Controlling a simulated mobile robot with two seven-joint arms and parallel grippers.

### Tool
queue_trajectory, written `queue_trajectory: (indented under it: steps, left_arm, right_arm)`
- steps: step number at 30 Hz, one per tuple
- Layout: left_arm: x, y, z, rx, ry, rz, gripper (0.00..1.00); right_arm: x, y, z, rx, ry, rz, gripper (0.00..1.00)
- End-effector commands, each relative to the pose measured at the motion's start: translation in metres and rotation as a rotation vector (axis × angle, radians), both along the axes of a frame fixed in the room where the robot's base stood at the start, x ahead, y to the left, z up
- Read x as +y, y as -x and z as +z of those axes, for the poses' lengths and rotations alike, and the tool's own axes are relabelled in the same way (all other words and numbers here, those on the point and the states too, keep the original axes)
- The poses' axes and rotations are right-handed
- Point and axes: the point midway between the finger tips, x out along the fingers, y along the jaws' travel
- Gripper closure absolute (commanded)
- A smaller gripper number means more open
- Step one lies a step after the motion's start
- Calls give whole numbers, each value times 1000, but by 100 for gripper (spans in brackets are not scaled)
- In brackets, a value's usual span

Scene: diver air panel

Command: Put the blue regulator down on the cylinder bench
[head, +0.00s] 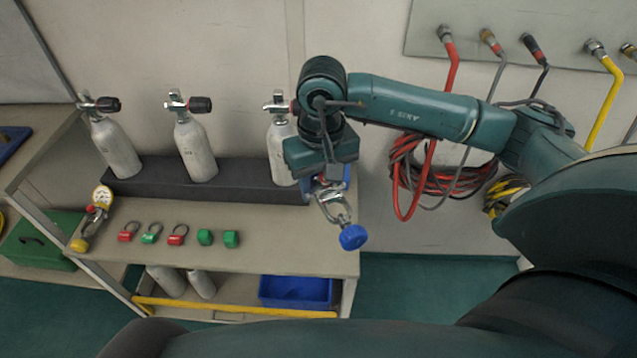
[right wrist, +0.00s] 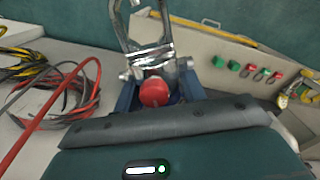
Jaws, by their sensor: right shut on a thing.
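The blue regulator (head: 353,237), with a metal yoke and a round blue knob, hangs from my right gripper (head: 328,185) at the right end of the cylinder bench (head: 275,243). My right gripper is shut on it. The knob points down and outward, near or past the bench's right edge; I cannot tell its height above the top. In the right wrist view, the regulator's metal yoke (right wrist: 146,45) sticks out beyond the jaws, and a red cap (right wrist: 153,92) shows between them. My left gripper is not in view.
Grey cylinders (head: 195,150) stand in a dark rack (head: 240,180) along the bench's back. A yellow-knobbed regulator (head: 80,244) lies at the left end. The front right top is bare. Coiled hoses (head: 425,170) hang right.

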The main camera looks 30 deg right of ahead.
Motion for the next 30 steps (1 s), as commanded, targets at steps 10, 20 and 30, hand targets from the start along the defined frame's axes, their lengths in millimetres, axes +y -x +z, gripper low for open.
queue_trajectory:
  steps: [10,20,30]
  left_arm:
    - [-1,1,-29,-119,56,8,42]
    - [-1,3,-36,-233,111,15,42]
    - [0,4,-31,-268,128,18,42]
  right_arm:
    - [-58,-32,-132,1,2,-218,100]
    - [-129,-48,-237,0,1,-408,100]
    - [-152,-52,-264,-3,-2,-465,100]
